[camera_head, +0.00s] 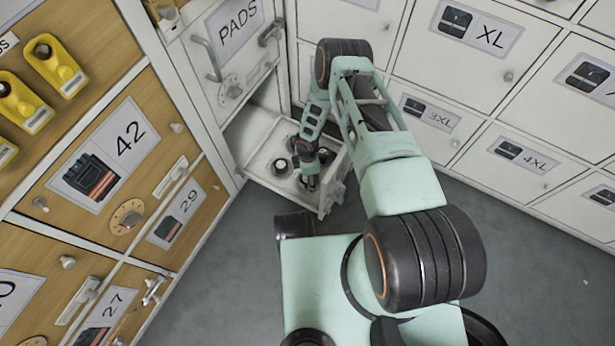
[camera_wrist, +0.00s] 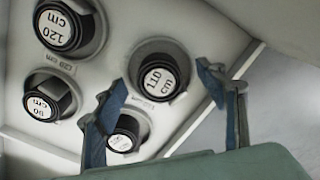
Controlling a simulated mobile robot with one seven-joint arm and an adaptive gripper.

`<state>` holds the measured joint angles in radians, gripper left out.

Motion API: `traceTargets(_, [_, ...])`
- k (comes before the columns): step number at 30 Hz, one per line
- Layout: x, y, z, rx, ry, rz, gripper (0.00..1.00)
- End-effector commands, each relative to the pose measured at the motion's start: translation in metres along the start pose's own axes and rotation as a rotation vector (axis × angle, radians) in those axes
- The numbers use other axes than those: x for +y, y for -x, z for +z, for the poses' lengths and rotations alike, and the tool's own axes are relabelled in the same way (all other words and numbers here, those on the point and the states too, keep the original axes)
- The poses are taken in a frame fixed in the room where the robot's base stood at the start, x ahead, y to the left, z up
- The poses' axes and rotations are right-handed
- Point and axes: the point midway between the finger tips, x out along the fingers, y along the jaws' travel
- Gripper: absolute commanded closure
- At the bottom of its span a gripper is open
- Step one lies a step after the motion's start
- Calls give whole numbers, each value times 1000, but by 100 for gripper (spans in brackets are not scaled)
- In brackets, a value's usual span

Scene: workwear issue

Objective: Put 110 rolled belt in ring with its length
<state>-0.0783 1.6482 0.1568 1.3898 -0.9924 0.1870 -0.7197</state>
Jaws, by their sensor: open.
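The 110 rolled belt (camera_wrist: 160,80), black with a white end marked "110 cm", shows in the wrist view between my finger tips. A grey ring (camera_wrist: 143,53) shows around it, and the belt looks seated in it. My gripper (camera_wrist: 166,80) is open, with one finger on each side of the belt; I see no clear contact. In the head view my gripper (camera_head: 309,183) is down over the open drawer (camera_head: 322,206).
Other rolled belts stand in rings in the same drawer: 120 cm (camera_wrist: 57,29), 90 cm (camera_wrist: 42,106) and one with an unclear mark (camera_wrist: 122,140). The drawer's walls enclose my gripper. Closed lockers (camera_head: 470,90) stand right, and a wooden cabinet (camera_head: 110,170) stands left.

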Motion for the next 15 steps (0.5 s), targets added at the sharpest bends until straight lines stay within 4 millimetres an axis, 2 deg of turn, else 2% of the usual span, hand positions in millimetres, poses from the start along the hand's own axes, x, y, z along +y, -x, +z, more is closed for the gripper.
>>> traceTargets(15, [0,102,0,-1,0,1,35])
